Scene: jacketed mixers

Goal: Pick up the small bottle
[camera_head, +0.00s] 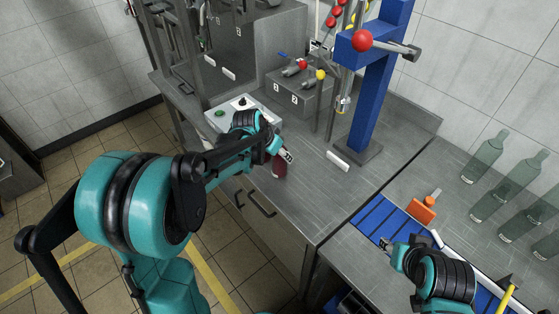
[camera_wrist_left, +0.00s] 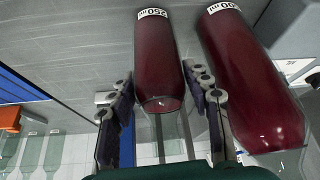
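Two dark red bottles show in the left wrist view: a smaller one (camera_wrist_left: 158,58) labelled 250 ml, and a larger one (camera_wrist_left: 250,85) at the right, its label partly cut off. My left gripper (camera_wrist_left: 165,110) is open, with one finger on each side of the small bottle's clear upper part. Gaps show between the fingers and the red body. In the head view, my left gripper (camera_head: 284,150) is at the steel counter beside a dark red bottle (camera_head: 279,168); I cannot tell which bottle it is. My right gripper (camera_head: 387,244) is above the blue conveyor; its fingers are too small to judge.
A blue stand (camera_head: 372,85) with a red knob rises behind the bottles. Grey blocks (camera_head: 300,90) and a control box (camera_head: 240,112) stand at the back left. An orange item (camera_head: 422,209) and several clear green bottles (camera_head: 483,157) stand at the right. The counter's front middle is clear.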

